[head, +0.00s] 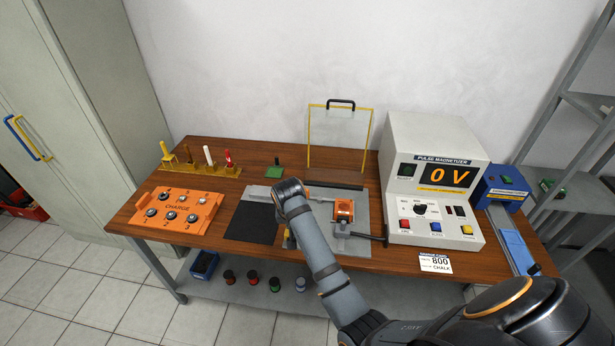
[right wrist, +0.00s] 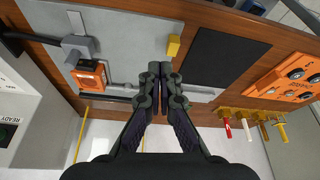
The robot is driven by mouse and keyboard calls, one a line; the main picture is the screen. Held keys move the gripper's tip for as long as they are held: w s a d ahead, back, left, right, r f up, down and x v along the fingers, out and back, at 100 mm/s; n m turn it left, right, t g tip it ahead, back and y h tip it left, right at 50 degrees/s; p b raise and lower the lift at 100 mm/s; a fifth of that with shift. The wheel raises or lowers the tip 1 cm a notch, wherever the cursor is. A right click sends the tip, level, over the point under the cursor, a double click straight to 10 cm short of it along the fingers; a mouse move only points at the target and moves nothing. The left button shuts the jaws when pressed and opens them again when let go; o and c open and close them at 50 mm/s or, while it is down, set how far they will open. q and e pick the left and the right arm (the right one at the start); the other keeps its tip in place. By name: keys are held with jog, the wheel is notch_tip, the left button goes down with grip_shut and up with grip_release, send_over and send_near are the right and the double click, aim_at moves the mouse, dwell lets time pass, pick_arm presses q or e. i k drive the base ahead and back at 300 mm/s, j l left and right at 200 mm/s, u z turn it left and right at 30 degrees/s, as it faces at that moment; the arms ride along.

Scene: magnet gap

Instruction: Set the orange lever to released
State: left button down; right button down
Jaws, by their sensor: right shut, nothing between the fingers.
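An orange block with a dark label (head: 344,208) sits on the grey plate (head: 362,199) on the wooden table, and it is also in the right wrist view (right wrist: 90,73). It is the only orange part I see on this plate; a lever shape or its position cannot be made out. A grey block (right wrist: 80,47) adjoins it. My right gripper (right wrist: 152,72) is shut and empty, above the plate between the orange block and a black mat (right wrist: 222,66). In the head view my right arm hides its fingers. My left gripper is not in view.
A yellow block (right wrist: 173,46) is near my right fingertips. The pulse magnetizer (head: 435,180) reads 0 V at right. An orange charge tray (head: 177,208) and a tool rack (head: 200,170) are at left. A clear yellow-framed shield (head: 340,140) stands behind.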

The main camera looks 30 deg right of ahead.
aim_at(319, 199)
jog(key=i+l, duration=0.7)
jog(key=l, duration=0.1)
